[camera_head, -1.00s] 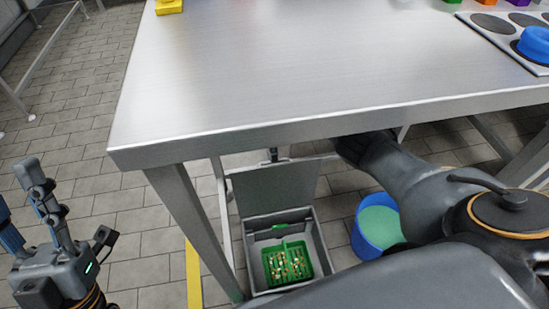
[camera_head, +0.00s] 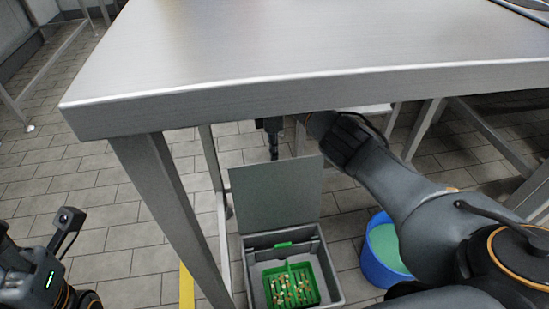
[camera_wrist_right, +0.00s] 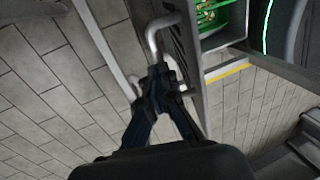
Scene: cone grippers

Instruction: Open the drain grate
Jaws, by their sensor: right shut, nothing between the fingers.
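The drain's grey lid or grate (camera_head: 275,198) stands raised at the back of an open grey drain box (camera_head: 332,278) under the table. A green basket (camera_head: 290,288) with small debris sits in the box. My right gripper (camera_head: 273,155) is behind the raised lid's top edge, partly hidden by it. In the right wrist view its fingers (camera_wrist_right: 160,76) are shut and empty, close beside the lid's bent metal handle (camera_wrist_right: 152,42); contact is unclear. The lid shows there as a dark slotted panel (camera_wrist_right: 183,50).
The steel table (camera_head: 300,85) overhangs the drain, with a leg (camera_head: 170,205) to the left. A blue bucket with green contents (camera_head: 385,250) stands right of the drain, partly behind my right arm. A yellow floor stripe (camera_head: 186,288) runs left. Tiled floor lies open at left.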

